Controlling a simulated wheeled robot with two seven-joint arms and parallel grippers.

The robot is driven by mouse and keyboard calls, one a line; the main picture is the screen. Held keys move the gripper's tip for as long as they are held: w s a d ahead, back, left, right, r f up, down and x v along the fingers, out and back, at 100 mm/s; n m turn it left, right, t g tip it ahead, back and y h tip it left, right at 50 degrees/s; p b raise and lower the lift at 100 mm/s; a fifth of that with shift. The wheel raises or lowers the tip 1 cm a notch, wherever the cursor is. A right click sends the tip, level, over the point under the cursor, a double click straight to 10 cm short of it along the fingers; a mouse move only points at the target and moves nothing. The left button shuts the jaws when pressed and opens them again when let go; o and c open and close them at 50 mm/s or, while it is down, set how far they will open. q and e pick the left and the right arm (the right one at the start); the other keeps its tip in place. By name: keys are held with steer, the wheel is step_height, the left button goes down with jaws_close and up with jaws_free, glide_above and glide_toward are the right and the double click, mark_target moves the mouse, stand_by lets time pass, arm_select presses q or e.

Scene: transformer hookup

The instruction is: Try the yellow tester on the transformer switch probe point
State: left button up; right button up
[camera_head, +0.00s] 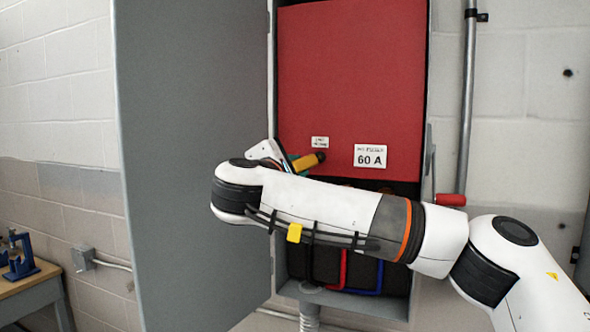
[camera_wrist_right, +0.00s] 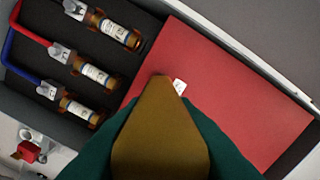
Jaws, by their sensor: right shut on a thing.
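The yellow tester (camera_head: 309,160) is in my right gripper (camera_head: 287,162), in front of the lower left part of the red panel (camera_head: 350,75) of the open grey switch box. In the right wrist view the tester (camera_wrist_right: 160,135) looks brownish and fills the lower middle, with dark green shapes on both sides. Its narrow end overlaps the red panel (camera_wrist_right: 235,90) beside a small white label (camera_wrist_right: 179,87). I cannot tell whether it touches. No probe point can be made out for certain. My left gripper is not in view.
Several fuses (camera_wrist_right: 92,73) sit in a dark bay beside the panel, with red and blue wires. The grey door (camera_head: 195,130) stands open at the left. A red-gripped handle (camera_head: 450,199) is on the box's right side. A workbench (camera_head: 30,285) is at the far left.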

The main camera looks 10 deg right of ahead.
steer(key=shift+r+b, duration=0.1)
steer(key=shift+b, duration=0.85)
stand_by(2.5)
steer(key=shift+s+a+f+b, duration=0.25)
steer(key=shift+s+b, duration=0.05)
steer(key=shift+b, duration=0.5)
steer(key=b+v, duration=0.6)
steer(key=shift+r, duration=0.2)
